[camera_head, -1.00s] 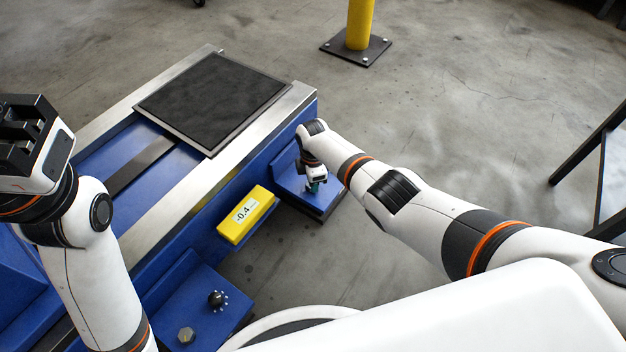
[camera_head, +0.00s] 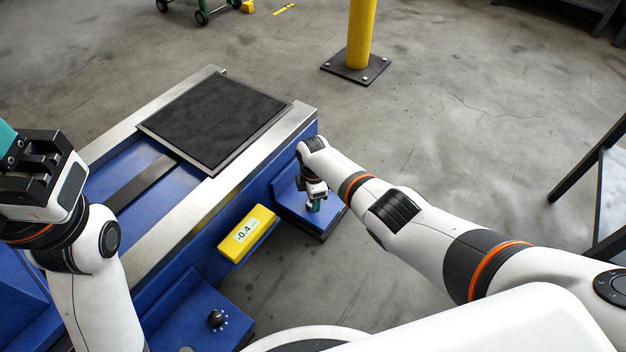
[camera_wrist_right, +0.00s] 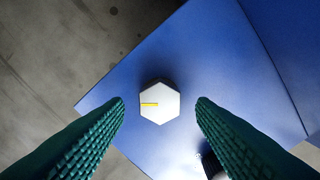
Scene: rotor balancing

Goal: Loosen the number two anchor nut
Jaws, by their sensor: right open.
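In the right wrist view, a pale hexagonal nut (camera_wrist_right: 160,108) with a yellow line on its face sits on a blue plate (camera_wrist_right: 215,60). My right gripper (camera_wrist_right: 160,102) is open, its two green ribbed fingers on either side of the nut, with a visible gap on both sides. In the head view my right gripper (camera_head: 314,204) points down over the blue foot (camera_head: 292,190) at the machine's far right corner, and hides the nut. My left gripper (camera_head: 25,160) is raised at the left edge; its fingers are mostly out of frame.
A yellow display (camera_head: 246,236) reading -0.4 hangs on the blue machine's side. A black knob (camera_head: 216,318) sits on the nearer foot; another dark knob (camera_wrist_right: 212,165) shows in the wrist view. A yellow post (camera_head: 360,35) stands behind.

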